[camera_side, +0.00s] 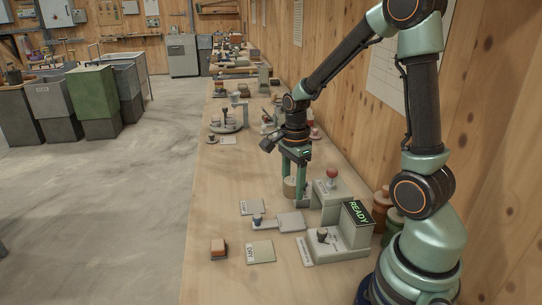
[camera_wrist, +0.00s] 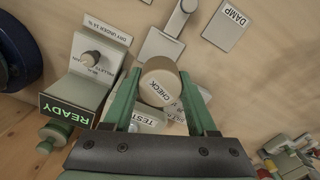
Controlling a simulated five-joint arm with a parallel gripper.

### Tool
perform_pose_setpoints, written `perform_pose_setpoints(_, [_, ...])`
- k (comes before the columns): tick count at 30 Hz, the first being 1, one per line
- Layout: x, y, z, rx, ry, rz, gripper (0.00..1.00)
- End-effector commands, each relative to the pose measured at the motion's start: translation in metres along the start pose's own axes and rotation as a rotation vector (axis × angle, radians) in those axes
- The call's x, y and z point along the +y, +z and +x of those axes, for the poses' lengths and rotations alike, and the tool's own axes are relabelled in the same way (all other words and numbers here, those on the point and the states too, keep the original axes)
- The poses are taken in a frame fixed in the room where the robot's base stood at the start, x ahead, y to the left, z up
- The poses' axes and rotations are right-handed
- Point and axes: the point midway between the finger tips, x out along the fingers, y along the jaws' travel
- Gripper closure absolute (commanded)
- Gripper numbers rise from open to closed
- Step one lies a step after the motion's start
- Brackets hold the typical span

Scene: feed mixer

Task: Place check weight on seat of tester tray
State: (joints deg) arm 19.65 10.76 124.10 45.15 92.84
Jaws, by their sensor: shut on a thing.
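The check weight is a pale tan cylinder marked CHECK (camera_wrist: 160,84), seen from above in the wrist view. My gripper (camera_wrist: 160,78) is shut on it, one green finger on each side. In the side view, my gripper (camera_side: 295,178) points down with the weight (camera_side: 289,187) between its fingers, low near the tester; I cannot tell whether it touches anything below. The tester (camera_side: 340,240) has a lit READY display (camera_side: 358,212) and a dark knob. A flat grey plate (camera_side: 290,222) with a knobbed handle, which looks like the tester tray, lies left of it.
A block with a red knob (camera_side: 332,174) stands right beside my gripper; a TEST label (camera_wrist: 148,120) shows in the wrist view. The wooden wall is at right.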

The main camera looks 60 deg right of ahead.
Motion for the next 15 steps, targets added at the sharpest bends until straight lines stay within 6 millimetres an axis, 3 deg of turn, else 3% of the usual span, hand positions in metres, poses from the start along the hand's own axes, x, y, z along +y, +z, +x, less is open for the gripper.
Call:
perform_pose_setpoints(4, [0.001,0.000,0.033,0.000,0.005,0.000,1.00])
perform_pose_setpoints(15, [0.000,0.000,0.068,0.000,0.003,0.000,1.00])
